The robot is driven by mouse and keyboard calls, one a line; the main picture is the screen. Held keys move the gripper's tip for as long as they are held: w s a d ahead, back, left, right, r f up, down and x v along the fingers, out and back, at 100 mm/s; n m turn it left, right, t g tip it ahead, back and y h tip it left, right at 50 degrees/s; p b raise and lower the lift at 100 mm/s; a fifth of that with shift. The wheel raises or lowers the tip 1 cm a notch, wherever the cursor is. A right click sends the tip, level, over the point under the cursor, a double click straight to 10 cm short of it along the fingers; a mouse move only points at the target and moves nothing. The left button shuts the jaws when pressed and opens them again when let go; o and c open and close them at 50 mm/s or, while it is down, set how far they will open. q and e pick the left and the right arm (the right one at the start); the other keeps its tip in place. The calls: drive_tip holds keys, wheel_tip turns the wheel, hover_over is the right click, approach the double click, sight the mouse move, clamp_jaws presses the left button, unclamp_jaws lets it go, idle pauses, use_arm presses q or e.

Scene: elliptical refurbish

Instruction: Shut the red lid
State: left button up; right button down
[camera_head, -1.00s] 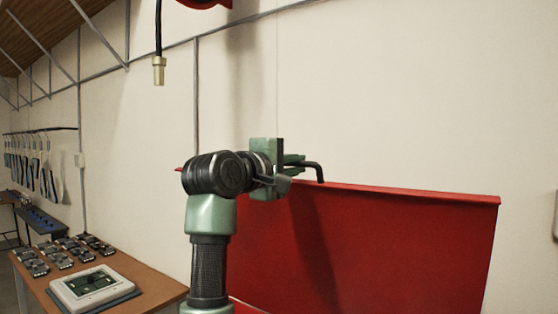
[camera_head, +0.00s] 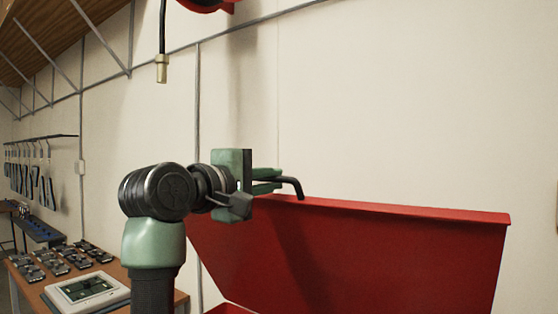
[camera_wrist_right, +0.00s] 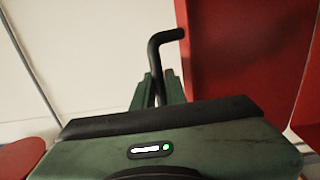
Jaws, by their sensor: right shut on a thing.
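The red lid (camera_head: 380,265) stands open in front of the pale wall, its top rim running across the right half of the head view. It also shows at the right of the right wrist view (camera_wrist_right: 245,50). My right gripper (camera_head: 265,181) is at the lid's upper left, with its green fingers shut on a black bent rod (camera_head: 293,184). The rod also shows in the wrist view (camera_wrist_right: 155,55). My left gripper is not in view.
A red box edge (camera_head: 230,309) shows below the lid. At the lower left, a wooden table (camera_head: 20,285) bears a white device (camera_head: 88,290) and several dark parts. A black cable with a brass end (camera_head: 162,70) hangs above. The wall above the lid is clear.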

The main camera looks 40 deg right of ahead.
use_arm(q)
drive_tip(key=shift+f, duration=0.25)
use_arm(e)
drive_tip(key=shift+s+a, duration=0.15)
drive_tip(key=shift+a, duration=0.4)
